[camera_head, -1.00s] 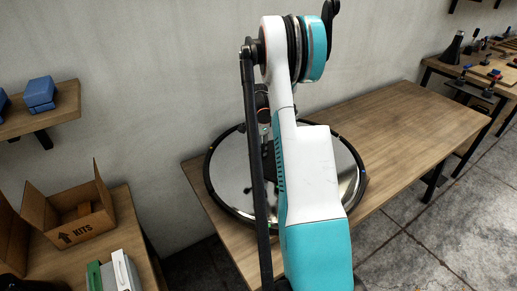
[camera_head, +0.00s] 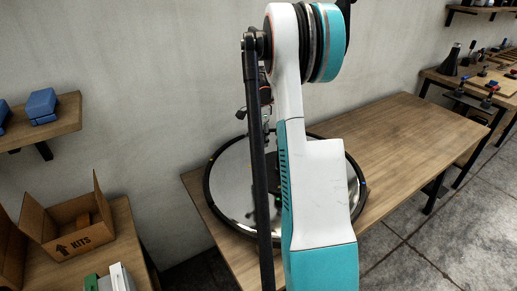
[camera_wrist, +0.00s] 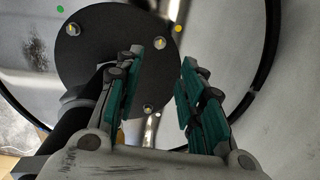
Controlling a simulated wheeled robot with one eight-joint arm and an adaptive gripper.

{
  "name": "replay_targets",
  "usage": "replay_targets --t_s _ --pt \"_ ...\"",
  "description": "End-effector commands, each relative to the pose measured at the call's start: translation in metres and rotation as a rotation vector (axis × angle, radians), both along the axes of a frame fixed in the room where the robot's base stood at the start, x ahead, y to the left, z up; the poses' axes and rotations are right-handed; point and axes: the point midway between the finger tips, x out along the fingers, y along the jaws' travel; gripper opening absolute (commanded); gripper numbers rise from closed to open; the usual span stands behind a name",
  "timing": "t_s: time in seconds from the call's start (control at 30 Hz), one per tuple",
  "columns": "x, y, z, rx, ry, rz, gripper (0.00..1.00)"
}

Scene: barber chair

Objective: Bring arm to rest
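My gripper (camera_wrist: 161,62) is open in the wrist view, its two green-padded fingers apart with nothing between them. Behind the fingertips is a black round plate (camera_wrist: 95,60) with several bolts. It lies over a shiny round base. In the head view, this base (camera_head: 228,185) with a black rim lies on the wooden table. My white and teal arm stands raised in front of it and hides its middle and right part. My wrist shows only partly behind the black bar of my arm, above the base, so the fingers are unclear there.
The wooden table (camera_head: 408,130) is clear to the right of the base. A tool bench (camera_head: 500,85) stands at the far right. The wall is close behind.

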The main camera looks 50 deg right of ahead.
Motion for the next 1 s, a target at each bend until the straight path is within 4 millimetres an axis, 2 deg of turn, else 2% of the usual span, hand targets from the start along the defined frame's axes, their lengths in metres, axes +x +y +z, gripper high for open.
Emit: replay_targets --t_s 0.2,0.77,0.87,0.97,1.0 --pt "0.000 0.000 0.012 0.000 0.000 0.000 0.36" --pt "0.000 0.001 0.012 0.000 0.000 0.001 0.36" --pt "0.005 0.011 0.017 -0.004 -0.008 0.028 0.36" --pt "0.017 0.041 0.031 -0.016 -0.028 0.104 0.36" --pt "0.022 0.059 0.038 -0.024 -0.041 0.149 0.36"
